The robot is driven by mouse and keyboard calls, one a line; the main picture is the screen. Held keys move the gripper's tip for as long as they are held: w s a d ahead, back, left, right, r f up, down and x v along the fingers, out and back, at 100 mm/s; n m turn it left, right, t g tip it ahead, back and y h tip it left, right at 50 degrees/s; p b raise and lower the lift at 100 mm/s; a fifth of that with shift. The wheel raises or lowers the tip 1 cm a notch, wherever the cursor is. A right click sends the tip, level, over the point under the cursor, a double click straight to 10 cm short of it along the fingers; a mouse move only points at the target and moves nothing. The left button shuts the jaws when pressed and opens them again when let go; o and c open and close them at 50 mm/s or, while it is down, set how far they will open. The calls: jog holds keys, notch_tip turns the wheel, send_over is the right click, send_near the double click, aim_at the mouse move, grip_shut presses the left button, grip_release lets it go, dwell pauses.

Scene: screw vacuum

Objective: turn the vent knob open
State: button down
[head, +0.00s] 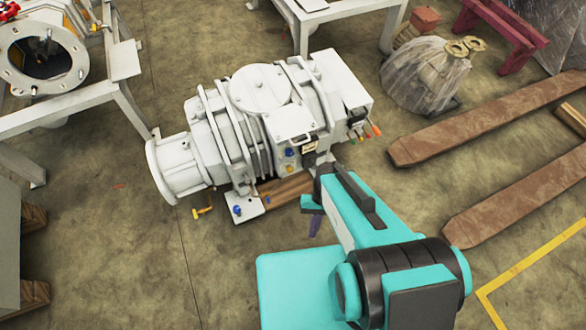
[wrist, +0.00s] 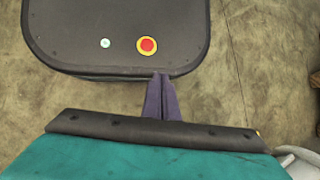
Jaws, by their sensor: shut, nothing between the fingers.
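The white screw vacuum pump (head: 262,88) stands on the floor at the middle of the head view. Several small fittings could be the vent knob, and I cannot tell which it is: a yellow handle (head: 203,212) low at the front left, a blue knob (head: 238,210) on the foot plate, and a blue and yellow fitting (head: 289,154) on the front. My gripper (head: 315,224) hangs in front of the pump's lower right, apart from these fittings. Its purple fingers are together and empty in the wrist view (wrist: 158,92). No knob shows clearly there.
Coloured levers (head: 368,132) stick out at the pump's right end. A wrapped bundle (head: 432,75) is behind. A metal frame (head: 135,100) stands at left. The floor at front left (head: 110,250) is clear.

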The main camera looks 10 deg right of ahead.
jog(key=d+r+n+h+p, duration=0.1)
jog(key=d+r+p, duration=0.3)
jog(key=r+p, duration=1.1)
jog(key=shift+s+d+h, duration=0.2)
jog(key=shift+s+h, duration=0.15)
jog(key=shift+h, duration=0.35)
jog(key=shift+r, duration=0.1)
jog(key=c, duration=1.9)
grip_release()
jog(key=shift+o, duration=0.7)
